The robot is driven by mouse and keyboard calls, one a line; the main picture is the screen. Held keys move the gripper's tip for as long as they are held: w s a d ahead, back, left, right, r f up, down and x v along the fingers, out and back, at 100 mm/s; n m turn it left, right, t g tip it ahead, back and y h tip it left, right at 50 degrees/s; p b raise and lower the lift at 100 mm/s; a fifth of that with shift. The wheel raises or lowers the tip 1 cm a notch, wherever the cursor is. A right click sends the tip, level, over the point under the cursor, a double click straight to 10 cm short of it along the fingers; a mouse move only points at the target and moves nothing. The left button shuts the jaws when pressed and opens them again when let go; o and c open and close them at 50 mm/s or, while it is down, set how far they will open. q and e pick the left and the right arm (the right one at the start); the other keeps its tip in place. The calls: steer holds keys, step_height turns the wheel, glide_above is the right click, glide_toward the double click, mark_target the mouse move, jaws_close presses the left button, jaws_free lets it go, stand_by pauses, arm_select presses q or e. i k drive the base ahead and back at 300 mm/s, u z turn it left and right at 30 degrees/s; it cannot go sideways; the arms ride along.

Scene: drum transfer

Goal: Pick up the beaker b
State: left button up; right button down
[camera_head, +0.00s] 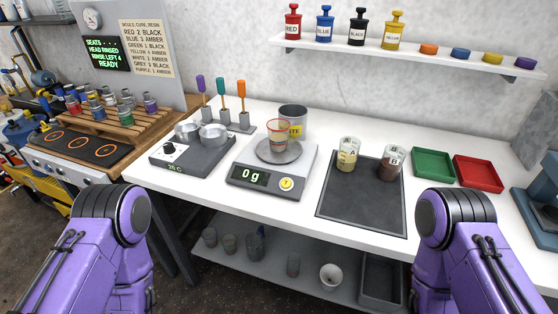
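Beaker B (390,164) is a small clear beaker with dark brown liquid and a pale label marked B. It stands upright on the dark mat (360,208), near its back right corner. Beaker A (347,156), with yellowish contents, stands just left of it, with a small gap between them. Purple links of my two arms show at the lower left and lower right. Both of my grippers are out of view. No gripper is at either beaker.
A scale (270,180) reading 0 g carries an empty-looking clear cup (278,132) with a reddish rim. A green tray (433,165) and a red tray (478,173) lie right of beaker B. A hotplate (190,158) with two pans is at left. The mat's front is clear.

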mark_target(391, 163)
steer(key=z, duration=1)
steer(key=k, duration=0.25)
steer(key=u, duration=0.05)
